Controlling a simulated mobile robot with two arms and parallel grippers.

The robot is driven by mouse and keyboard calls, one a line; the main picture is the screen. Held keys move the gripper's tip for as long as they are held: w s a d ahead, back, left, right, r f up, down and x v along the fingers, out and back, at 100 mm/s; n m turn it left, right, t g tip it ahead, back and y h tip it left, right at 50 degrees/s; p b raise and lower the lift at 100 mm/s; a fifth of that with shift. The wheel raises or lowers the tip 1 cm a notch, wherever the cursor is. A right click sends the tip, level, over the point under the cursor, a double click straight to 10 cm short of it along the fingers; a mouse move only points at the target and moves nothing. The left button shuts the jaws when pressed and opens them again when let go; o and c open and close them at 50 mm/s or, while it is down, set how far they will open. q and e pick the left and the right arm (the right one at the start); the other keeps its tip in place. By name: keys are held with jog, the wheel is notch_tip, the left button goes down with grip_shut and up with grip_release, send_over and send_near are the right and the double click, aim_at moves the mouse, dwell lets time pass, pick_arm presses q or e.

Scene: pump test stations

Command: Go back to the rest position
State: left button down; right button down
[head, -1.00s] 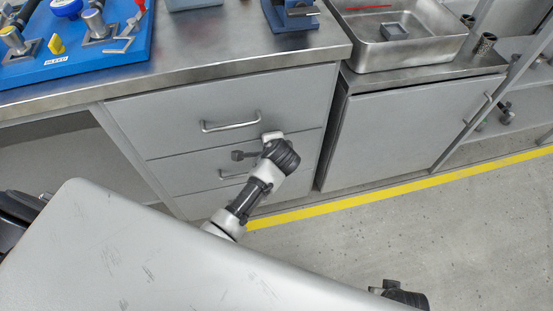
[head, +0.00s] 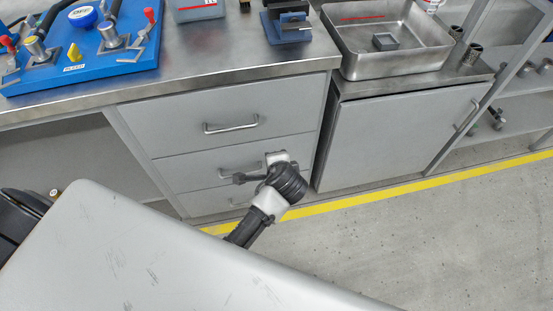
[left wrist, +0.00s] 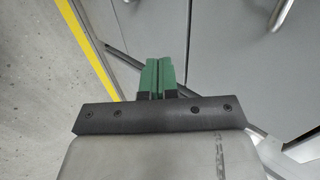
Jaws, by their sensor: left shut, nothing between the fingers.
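My left gripper (head: 241,178) is in front of the grey drawer cabinet (head: 190,118), near its lower drawers, seen from above in the head view. Its fingers are too small there to make out. In the left wrist view the two green fingers (left wrist: 158,72) of the left gripper are together with nothing between them. A cabinet front and part of a handle (left wrist: 281,14) lie beyond them. My right gripper does not show in any view.
A steel counter (head: 215,82) carries a blue pump board (head: 95,72), a dark blue fixture (head: 290,28) and a steel basin (head: 360,67). A closed cabinet (head: 400,138) and an open shelf (head: 520,122) stand to the right. Floor right of the yellow line (head: 400,190) is clear.

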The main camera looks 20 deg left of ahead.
pick_arm(q)
jog(key=shift+s+r, duration=0.1)
jog(key=shift+s, duration=0.05)
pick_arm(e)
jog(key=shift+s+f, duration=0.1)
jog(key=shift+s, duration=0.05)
